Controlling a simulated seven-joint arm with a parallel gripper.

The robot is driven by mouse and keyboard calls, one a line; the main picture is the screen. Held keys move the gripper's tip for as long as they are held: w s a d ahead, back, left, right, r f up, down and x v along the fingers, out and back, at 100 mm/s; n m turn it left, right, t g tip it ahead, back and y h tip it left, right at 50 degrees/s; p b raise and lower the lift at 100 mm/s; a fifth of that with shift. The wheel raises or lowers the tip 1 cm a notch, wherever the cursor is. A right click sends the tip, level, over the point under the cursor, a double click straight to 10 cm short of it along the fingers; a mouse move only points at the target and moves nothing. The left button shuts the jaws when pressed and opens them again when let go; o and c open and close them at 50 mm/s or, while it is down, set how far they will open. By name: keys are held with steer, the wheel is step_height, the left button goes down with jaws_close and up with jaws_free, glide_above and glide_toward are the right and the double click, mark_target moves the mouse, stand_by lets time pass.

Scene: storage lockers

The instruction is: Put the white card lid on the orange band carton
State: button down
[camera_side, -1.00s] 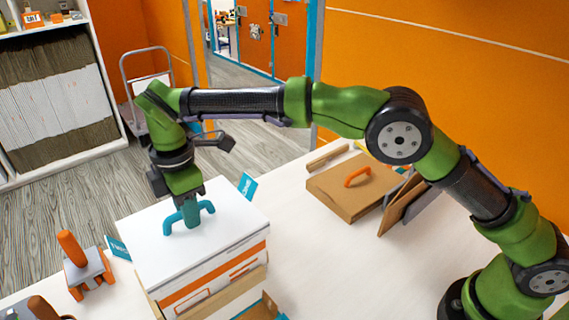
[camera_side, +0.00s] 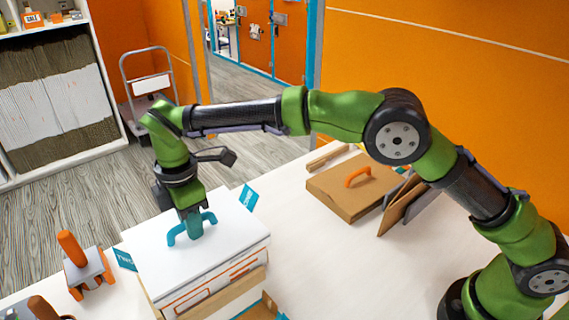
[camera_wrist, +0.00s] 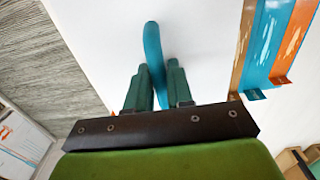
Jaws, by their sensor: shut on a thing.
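The white card lid (camera_side: 210,255) has a teal handle (camera_side: 177,233) on top. The lid lies level over the orange band carton (camera_side: 215,289), covering its top. The carton's white front with orange outlines shows below the lid's edge; I cannot tell whether the lid is fully seated. My gripper (camera_side: 194,228) points down and is shut on the handle. In the wrist view, the fingers (camera_wrist: 159,88) stand either side of the handle (camera_wrist: 153,45), with the lid's white top (camera_wrist: 105,30) beyond. The carton's inside is hidden.
Teal tabs stand at the lid's right (camera_side: 249,198) and left (camera_side: 124,260). An orange-handled tool (camera_side: 80,262) stands at left. A brown flat box (camera_side: 335,193) with an orange handle lies behind right, beside leaning boards (camera_side: 400,208). The table's middle right is clear.

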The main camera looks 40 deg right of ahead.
steer(key=shift+f, duration=0.1)
steer(key=c, duration=0.9)
jaws_free()
step_height(320, 180, up, 10)
steer(key=shift+r, duration=1.05)
